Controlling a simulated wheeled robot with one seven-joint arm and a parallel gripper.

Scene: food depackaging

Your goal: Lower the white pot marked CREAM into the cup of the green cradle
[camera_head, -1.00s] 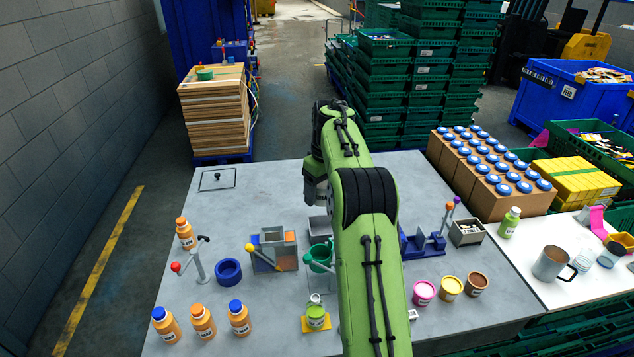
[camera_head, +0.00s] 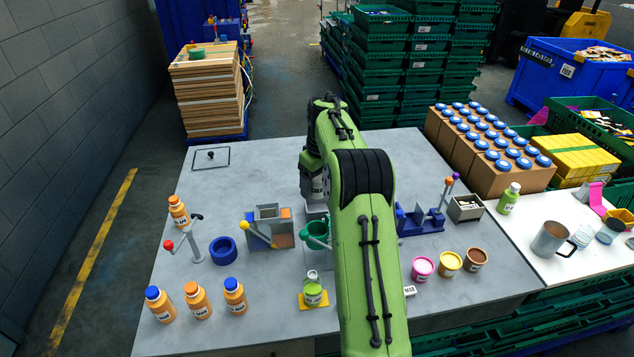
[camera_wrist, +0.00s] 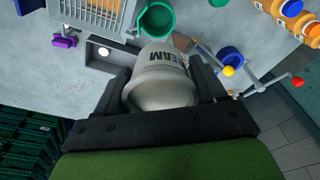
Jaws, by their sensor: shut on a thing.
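The white pot marked CREAM (camera_wrist: 163,82) is held between the two fingers of my gripper (camera_wrist: 160,85) in the wrist view, its lettering facing up in the picture. In the head view the green cradle (camera_head: 316,232) stands on the grey table, left of my arm. The cup looks empty in the wrist view.
A blue fixture (camera_head: 420,221) is right of my arm. The table's back left is mostly clear.

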